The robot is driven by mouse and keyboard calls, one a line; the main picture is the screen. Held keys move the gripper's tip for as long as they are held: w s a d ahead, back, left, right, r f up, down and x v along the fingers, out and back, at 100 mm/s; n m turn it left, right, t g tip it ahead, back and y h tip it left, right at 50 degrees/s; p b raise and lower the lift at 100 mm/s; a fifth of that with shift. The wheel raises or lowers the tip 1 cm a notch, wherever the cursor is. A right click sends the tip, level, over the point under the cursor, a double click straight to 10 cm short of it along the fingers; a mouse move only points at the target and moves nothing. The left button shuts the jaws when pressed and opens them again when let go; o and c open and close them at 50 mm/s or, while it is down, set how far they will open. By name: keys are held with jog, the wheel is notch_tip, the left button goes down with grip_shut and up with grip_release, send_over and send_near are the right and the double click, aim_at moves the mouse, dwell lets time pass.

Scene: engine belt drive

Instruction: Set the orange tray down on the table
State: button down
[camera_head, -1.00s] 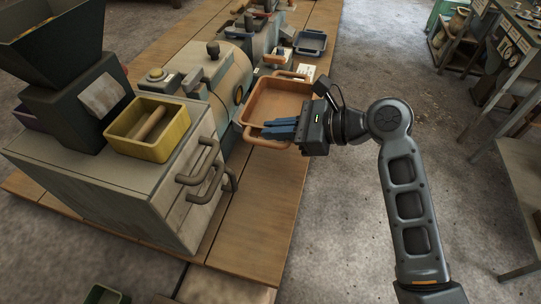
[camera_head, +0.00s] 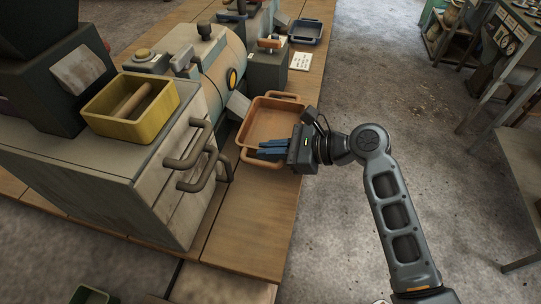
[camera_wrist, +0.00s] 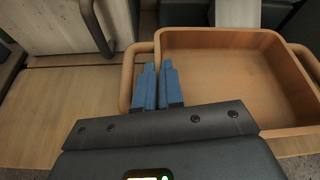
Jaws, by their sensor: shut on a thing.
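The orange tray (camera_head: 273,124) is an open rectangular tray with a handle at each end. It shows over the wooden table (camera_head: 262,222), to the right of the grey machine. My gripper (camera_head: 264,148) reaches in from the right, with its blue fingers shut on the tray's near handle. In the wrist view the blue fingers (camera_wrist: 158,88) close over the handle at the left end of the tray (camera_wrist: 235,75). The tray looks roughly level. I cannot tell whether its underside touches the table.
A grey drawer cabinet (camera_head: 150,190) with curved handles stands left of the tray, with a yellow bin (camera_head: 130,106) on top. A machine with a cylindrical body (camera_head: 215,70) is behind it. A blue-grey tray (camera_head: 305,31) lies farther back. Bare table lies in front of the tray.

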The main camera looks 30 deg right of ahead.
jog(key=shift+f, duration=1.1)
jog(key=shift+f, duration=0.1)
jog(key=c, duration=1.3)
grip_release()
jog(key=shift+o, duration=0.2)
jog(key=shift+s+d+r, duration=0.2)
jog(key=v, duration=1.1)
jog(key=shift+r+p, duration=0.15)
jog(key=shift+p, duration=0.2)
jog(key=shift+s+d, duration=0.1)
